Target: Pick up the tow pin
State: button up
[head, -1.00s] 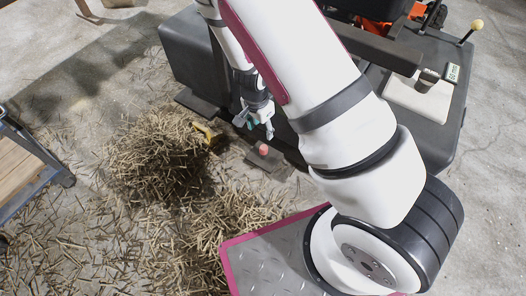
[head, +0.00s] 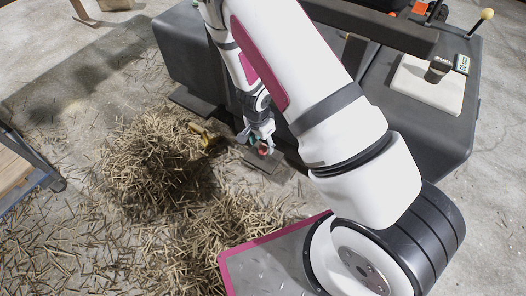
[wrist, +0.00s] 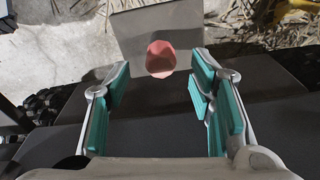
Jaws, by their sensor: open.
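In the wrist view the knob (wrist: 161,59) shows just beyond and between the teal-padded fingers, over the grey plate (wrist: 196,28). My gripper (wrist: 160,78) is open and empty, with a finger to each side of the knob and no clear contact. In the head view my gripper (head: 259,143) is low over the plate and partly covers the knob. Anything below the knob is hidden.
A dark machine body (head: 190,55) stands close behind my gripper. A straw heap (head: 150,165) lies to the left, with a yellow object (head: 207,138) at its edge. A blue-framed timber stand (head: 22,165) is at the left edge. Concrete is open at upper left.

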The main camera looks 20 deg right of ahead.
aim_at(263, 146)
notch_tip(263, 146, down, 3)
jog(key=shift+w+d+f+b, duration=0.1)
jog(key=shift+b, duration=0.75)
jog(key=shift+c, duration=0.5)
grip_shut()
notch_tip(263, 146, up, 28)
jog(key=p, duration=1.4)
